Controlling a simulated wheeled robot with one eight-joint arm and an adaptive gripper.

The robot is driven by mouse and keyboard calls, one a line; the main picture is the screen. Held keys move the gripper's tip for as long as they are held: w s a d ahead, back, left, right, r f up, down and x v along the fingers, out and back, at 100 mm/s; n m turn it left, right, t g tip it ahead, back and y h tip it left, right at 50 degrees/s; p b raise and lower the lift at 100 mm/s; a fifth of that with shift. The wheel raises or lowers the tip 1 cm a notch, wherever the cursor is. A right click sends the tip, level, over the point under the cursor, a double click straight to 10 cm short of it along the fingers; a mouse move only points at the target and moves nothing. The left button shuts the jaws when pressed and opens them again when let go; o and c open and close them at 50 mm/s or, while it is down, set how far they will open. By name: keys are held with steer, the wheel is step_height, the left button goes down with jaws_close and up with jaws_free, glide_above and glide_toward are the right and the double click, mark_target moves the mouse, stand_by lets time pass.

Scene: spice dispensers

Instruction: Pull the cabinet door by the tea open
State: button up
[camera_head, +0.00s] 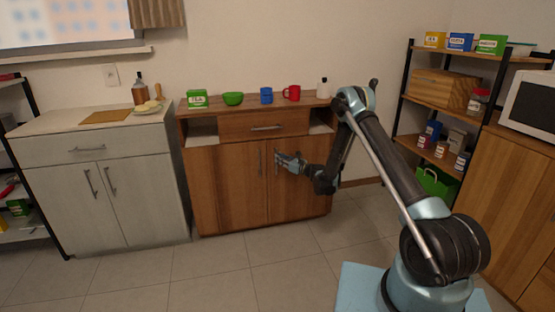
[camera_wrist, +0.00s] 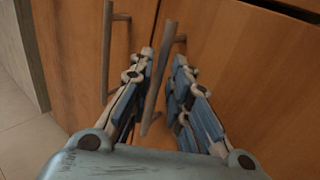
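The green tea box (camera_head: 197,98) stands on the left end of the brown cabinet's top (camera_head: 218,108). Below are two closed doors, the left door (camera_head: 225,190) and the right door (camera_head: 299,203), with upright bar handles near their meeting edge. My gripper (camera_head: 277,161) is at the right door's handle. In the wrist view, that handle (camera_wrist: 168,55) runs between my gripper's fingers (camera_wrist: 165,75), nearer the left finger. The fingers are apart, and a gap shows between the handle and the right finger. The left door's handle (camera_wrist: 108,50) is outside the fingers, to the left.
A closed drawer (camera_head: 250,124) is above the doors. A white cabinet (camera_head: 95,180) stands at left. The floor (camera_head: 240,270) in front is clear.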

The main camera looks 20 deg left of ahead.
steer(key=shift+x, duration=1.7)
steer(key=shift+s, duration=0.1)
jaws_close()
